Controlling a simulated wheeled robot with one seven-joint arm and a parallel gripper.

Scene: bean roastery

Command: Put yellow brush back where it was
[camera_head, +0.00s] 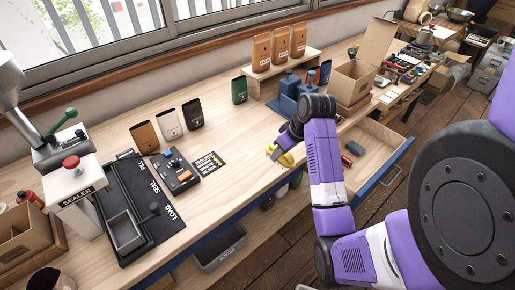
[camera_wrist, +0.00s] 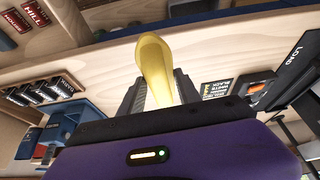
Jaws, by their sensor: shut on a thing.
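The yellow brush (camera_head: 287,159) is in my gripper (camera_head: 279,152), at the front edge of the workbench (camera_head: 235,168) in the head view. In the wrist view its smooth, rounded yellow part (camera_wrist: 154,62) stands up between the two dark fingers of my gripper (camera_wrist: 160,88), which are shut on it. The rest of the brush is hidden by the gripper. An open wooden drawer (camera_head: 376,141) sticks out from the bench to the right of my gripper. A red item (camera_head: 346,160) and a blue item (camera_head: 355,148) lie inside it.
A sealer (camera_head: 78,190) with a black loading tray stands on the left of the bench. A control box (camera_head: 176,172) and several upright pouches (camera_head: 170,123) stand mid-bench. A blue device (camera_head: 288,92) and an open cardboard box (camera_head: 352,82) stand behind my gripper. The bench front near the label card is clear.

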